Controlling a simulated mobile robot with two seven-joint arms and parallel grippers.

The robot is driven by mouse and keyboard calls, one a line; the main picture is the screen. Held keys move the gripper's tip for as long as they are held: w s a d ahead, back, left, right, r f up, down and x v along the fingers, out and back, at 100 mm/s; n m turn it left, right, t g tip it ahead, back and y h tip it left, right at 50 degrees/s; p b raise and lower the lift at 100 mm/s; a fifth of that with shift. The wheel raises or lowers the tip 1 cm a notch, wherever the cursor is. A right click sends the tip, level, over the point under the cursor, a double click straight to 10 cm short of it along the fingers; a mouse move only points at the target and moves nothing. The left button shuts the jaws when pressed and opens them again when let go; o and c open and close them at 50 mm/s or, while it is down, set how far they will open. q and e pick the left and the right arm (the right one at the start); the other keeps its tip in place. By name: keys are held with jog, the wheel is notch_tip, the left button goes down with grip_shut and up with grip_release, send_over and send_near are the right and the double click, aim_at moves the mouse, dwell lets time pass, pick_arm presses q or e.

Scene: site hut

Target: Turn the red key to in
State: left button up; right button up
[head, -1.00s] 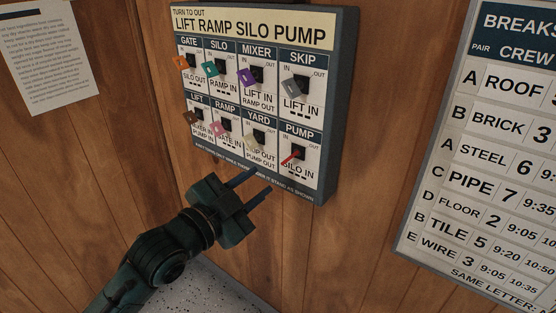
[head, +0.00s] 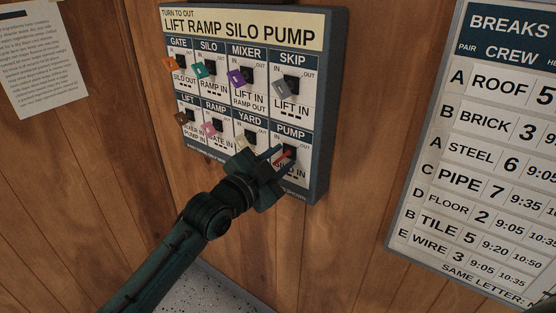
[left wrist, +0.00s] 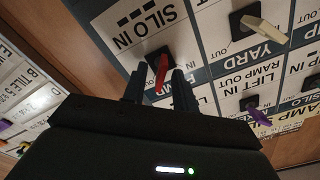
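The red key (head: 285,156) sits in the black lock of the PUMP cell, at the lower right of the key board (head: 322,110). Its bow sticks out from the lock toward the lower left in the head view. My left gripper (head: 279,157) is at that cell, its fingers reaching toward the key and partly covering the cell. In the left wrist view the red key (left wrist: 161,70) stands between the two fingertips (left wrist: 160,84), with a gap showing on both sides. The gripper is open. My right gripper is not in view.
The yellowish YARD key (head: 245,141) is close beside my gripper in the head view. The pink RAMP key (head: 212,127), purple MIXER key (head: 238,77) and several others hang in nearby cells. A breaks board (head: 480,150) is at the right; wood wall lies between.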

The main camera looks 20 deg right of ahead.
pick_arm(q)
grip_shut()
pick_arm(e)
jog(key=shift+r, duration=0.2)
pick_arm(q)
jog(key=shift+n+p, duration=0.45)
jog(key=shift+n, duration=0.35)
jog(key=n+p, duration=0.1)
jog(key=n, duration=0.3)
jog(key=shift+w+p, duration=0.1)
jog(key=shift+p, duration=0.25)
jog(key=n, duration=0.2)
jog(key=shift+a+n+p, duration=0.1)
jog(key=shift+n+p, duration=0.2)
jog(key=shift+n, duration=0.1)
jog(key=shift+w+n+p, duration=0.15)
jog(key=shift+n+p, duration=0.4)
jog(key=shift+n, duration=3.15)
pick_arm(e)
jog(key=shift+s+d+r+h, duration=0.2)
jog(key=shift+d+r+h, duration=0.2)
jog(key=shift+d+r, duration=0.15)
